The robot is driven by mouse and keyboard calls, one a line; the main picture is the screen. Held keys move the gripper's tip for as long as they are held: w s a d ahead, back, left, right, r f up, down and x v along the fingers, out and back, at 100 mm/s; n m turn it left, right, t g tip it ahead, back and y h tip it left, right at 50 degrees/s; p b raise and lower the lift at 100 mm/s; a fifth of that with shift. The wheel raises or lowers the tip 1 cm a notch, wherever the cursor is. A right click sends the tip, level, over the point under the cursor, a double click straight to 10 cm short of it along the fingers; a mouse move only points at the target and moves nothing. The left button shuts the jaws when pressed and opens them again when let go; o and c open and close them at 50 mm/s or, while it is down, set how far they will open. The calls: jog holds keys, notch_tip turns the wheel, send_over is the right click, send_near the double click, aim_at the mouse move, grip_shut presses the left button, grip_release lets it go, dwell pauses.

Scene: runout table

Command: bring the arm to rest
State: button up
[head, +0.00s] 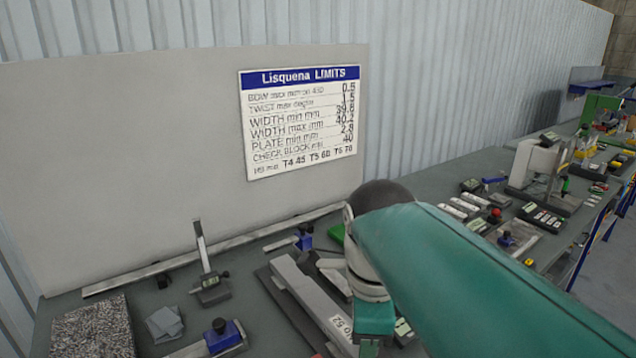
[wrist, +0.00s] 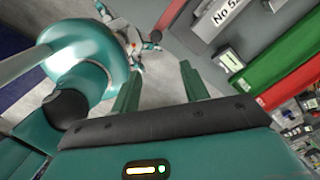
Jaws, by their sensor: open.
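My gripper shows in the wrist view (wrist: 160,75), its two teal fingers apart with nothing between them. The bar's marked end also shows at the top of the wrist view (wrist: 205,22). My arm covers part of the bench in the head view, and the fingertips cannot be made out there.
A grey back panel (head: 130,150) carries a limits sign (head: 300,120). A gauge stand (head: 208,270), a blue-topped block (head: 222,335) and a dark speckled block (head: 95,335) stand at left. More tools and a grey stand (head: 540,165) crowd the right. Green (wrist: 250,78) and red bars lie near my gripper.

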jog(key=s+d+f+n+t, duration=0.2)
jog(key=d+n, duration=0.2)
jog(key=n, duration=0.5)
jog(key=s+d+f+n+t, duration=0.2)
jog(key=d+n+t, duration=0.1)
jog(key=n, duration=0.7)
jog(key=shift+s+d+f, duration=0.2)
jog(key=shift+d+f, duration=0.15)
jog(key=shift+d, duration=0.2)
